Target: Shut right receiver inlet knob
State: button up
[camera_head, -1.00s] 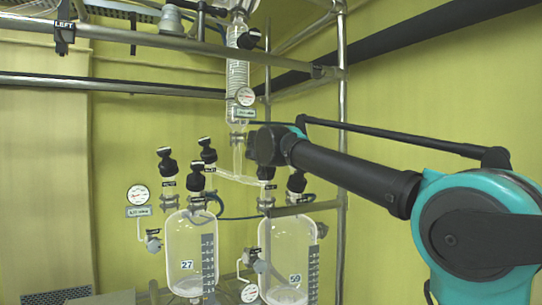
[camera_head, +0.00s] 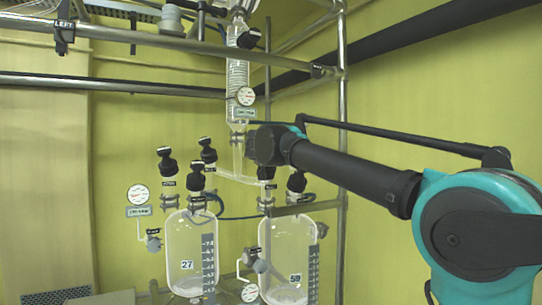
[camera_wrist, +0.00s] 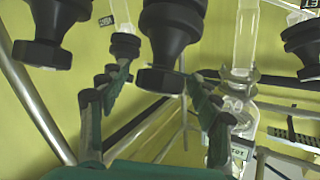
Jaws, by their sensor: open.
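The right receiver is the glass vessel marked 59 (camera_head: 288,245). Above it stand two black knobs, a left one (camera_head: 266,173) close below my arm's end and a right one (camera_head: 297,181). Their labels are too small to read. In the head view my gripper's fingers cannot be made out near the arm's end. In the wrist view my gripper (camera_wrist: 155,82) is open, with its two green-grey fingers spread. A large black knob (camera_wrist: 172,45) shows in line with the gap between the fingertips. I cannot tell whether they touch it; nothing is visibly gripped.
Another black knob (camera_wrist: 50,30) shows left in the wrist view, and one (camera_wrist: 305,47) at its right edge. The left receiver, marked 27 (camera_head: 188,250), stands beside vessel 59. A glass column (camera_head: 238,75) and metal frame post (camera_head: 341,120) are close to my arm.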

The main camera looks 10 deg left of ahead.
jog(key=s+r, duration=0.1)
jog(key=s, duration=1)
jog(key=shift+s+a+r, duration=0.15)
jog(key=shift+s, duration=0.2)
